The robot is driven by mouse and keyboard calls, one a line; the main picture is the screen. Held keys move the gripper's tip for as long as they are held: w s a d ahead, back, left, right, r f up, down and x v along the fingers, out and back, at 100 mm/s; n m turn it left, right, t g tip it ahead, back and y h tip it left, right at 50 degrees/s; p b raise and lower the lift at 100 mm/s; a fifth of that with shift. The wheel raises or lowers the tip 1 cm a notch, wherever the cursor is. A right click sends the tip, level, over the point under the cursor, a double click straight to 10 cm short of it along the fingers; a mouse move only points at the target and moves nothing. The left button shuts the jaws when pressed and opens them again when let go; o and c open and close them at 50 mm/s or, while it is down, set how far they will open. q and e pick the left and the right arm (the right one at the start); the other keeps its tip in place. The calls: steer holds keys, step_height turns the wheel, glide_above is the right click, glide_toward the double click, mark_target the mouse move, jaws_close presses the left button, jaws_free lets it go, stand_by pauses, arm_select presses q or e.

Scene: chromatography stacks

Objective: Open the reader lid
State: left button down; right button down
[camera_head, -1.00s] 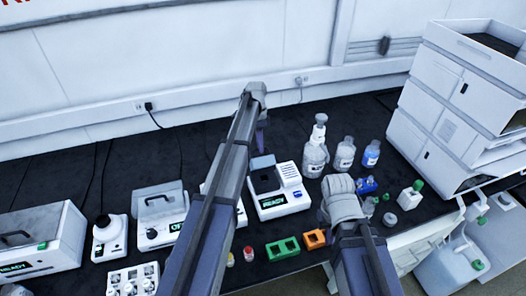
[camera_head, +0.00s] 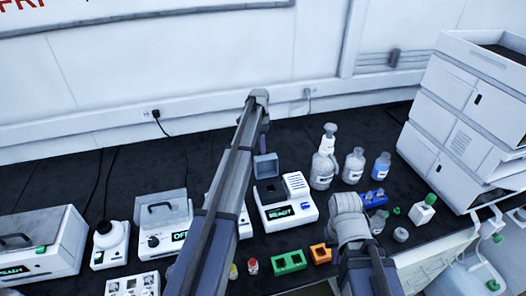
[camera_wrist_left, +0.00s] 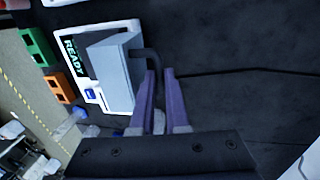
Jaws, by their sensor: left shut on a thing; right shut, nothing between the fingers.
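The reader (camera_head: 288,207) is a white device with a green READY display, on the dark bench right of my left arm. Its grey lid (camera_head: 265,167) stands raised at the back, and a dark square opening shows in the body. In the left wrist view the lid (camera_wrist_left: 112,72) is a grey box shape with a dark handle (camera_wrist_left: 147,58). My left gripper (camera_wrist_left: 160,78) is shut on the handle, seen at its fingertips. My right gripper (camera_head: 348,207) is right of the reader, shut and empty; its fingers are hidden by its wrist.
Bottles (camera_head: 324,165) stand behind and right of the reader. A green rack (camera_head: 289,262) and an orange rack (camera_head: 320,254) lie in front of it. A blue rack (camera_head: 373,198) is near my right gripper. White stacked units (camera_head: 462,110) rise at the right.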

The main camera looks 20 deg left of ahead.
arm_select(q)
steer(key=shift+w+a, duration=0.1)
steer(key=shift+w, duration=0.1)
steer(key=c, duration=0.9)
jaws_free()
steer(key=shift+r, duration=0.15)
steer(key=r+p, duration=0.5)
steer(key=w+r+p, duration=0.1)
steer(key=r+p, duration=0.1)
steer(key=shift+a+r+p, duration=0.2)
steer(key=shift+a+p, duration=0.15)
steer(key=shift+a, duration=0.05)
